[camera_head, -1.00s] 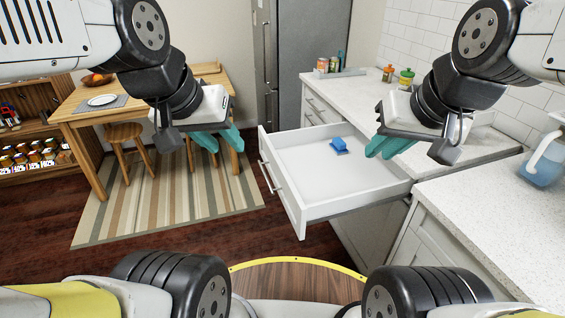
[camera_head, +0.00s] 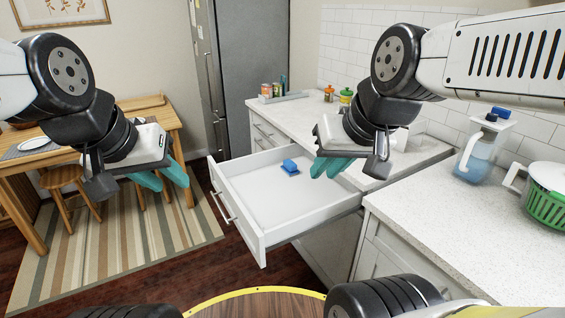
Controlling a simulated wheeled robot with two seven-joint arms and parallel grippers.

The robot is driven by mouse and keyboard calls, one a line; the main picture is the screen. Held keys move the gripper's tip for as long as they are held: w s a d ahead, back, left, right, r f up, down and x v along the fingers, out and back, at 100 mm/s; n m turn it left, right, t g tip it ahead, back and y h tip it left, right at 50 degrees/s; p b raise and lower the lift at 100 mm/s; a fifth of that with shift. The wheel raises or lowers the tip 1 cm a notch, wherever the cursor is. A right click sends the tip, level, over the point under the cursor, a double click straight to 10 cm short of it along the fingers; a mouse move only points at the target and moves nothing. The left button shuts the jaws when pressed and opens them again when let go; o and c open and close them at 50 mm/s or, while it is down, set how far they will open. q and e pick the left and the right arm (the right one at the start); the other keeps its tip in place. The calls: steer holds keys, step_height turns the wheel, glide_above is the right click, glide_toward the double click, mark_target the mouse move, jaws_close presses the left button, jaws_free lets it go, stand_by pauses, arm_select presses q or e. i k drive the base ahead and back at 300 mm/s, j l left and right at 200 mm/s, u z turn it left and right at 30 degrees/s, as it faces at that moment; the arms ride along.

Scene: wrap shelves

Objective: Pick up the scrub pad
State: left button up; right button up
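A small blue scrub pad (camera_head: 290,168) lies on the white floor of an open drawer (camera_head: 253,196) below the counter. My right gripper (camera_head: 328,167) has teal fingers and hangs above the right part of the drawer, to the right of the pad and apart from it. Its fingers look a little apart, with nothing between them. My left gripper (camera_head: 162,178), also teal-fingered, is over the striped rug, left of the drawer. Its fingers are spread and empty.
The white counter (camera_head: 440,190) runs along the right, with a blue-white pitcher (camera_head: 480,150) and a green-and-white colander (camera_head: 547,195). Small bottles (camera_head: 345,96) stand farther back. A wooden table (camera_head: 150,115) and stool (camera_head: 68,180) are at left. A grey fridge (camera_head: 245,70) is behind.

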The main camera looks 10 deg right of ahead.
mark_target(288, 167)
steer(key=i+j+z, duration=0.1)
steer(key=i+j, duration=0.15)
steer(key=i+j+z, duration=0.1)
steer(key=j, duration=0.35)
steer(key=i+j+z, duration=0.1)
steer(key=i+j, duration=0.2)
steer(key=i+j+z, duration=0.1)
steer(key=j, duration=0.35)
steer(key=i+j+z, duration=0.1)
steer(key=i+j, duration=0.2)
steer(key=i+j+z, duration=0.1)
steer(key=i+j, duration=0.2)
steer(key=j, duration=0.1)
